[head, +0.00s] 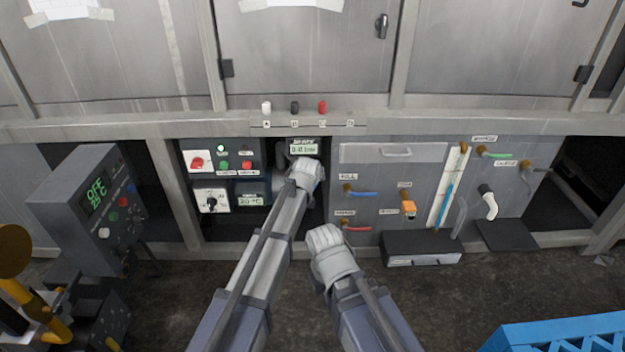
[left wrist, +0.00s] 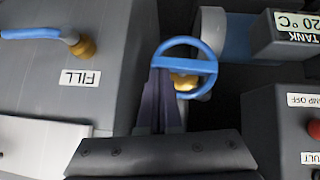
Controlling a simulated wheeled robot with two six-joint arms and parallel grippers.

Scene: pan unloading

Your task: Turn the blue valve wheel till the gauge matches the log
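The blue valve wheel (left wrist: 187,67) is a ring with a crossbar on a brass hub, seen in the left wrist view; my arm hides it in the head view. My left gripper (left wrist: 162,72) has its dark fingers close together at the wheel's left rim, and they appear closed on it. In the head view my left gripper (head: 308,168) reaches into the recess below a small lit gauge display (head: 303,149), whose digits look like 0.41 but are blurred. My right gripper (head: 325,240) hangs in front of the panel, apart from it; its fingers are hidden. No log is readable.
A FILL valve with a blue lever (head: 362,193) is right of the recess. A switch panel (head: 222,165) and a TANK 20 °C display (head: 250,200) are left. A blue crate (head: 560,335) stands lower right. Paper sheets (head: 65,8) hang above, unreadable.

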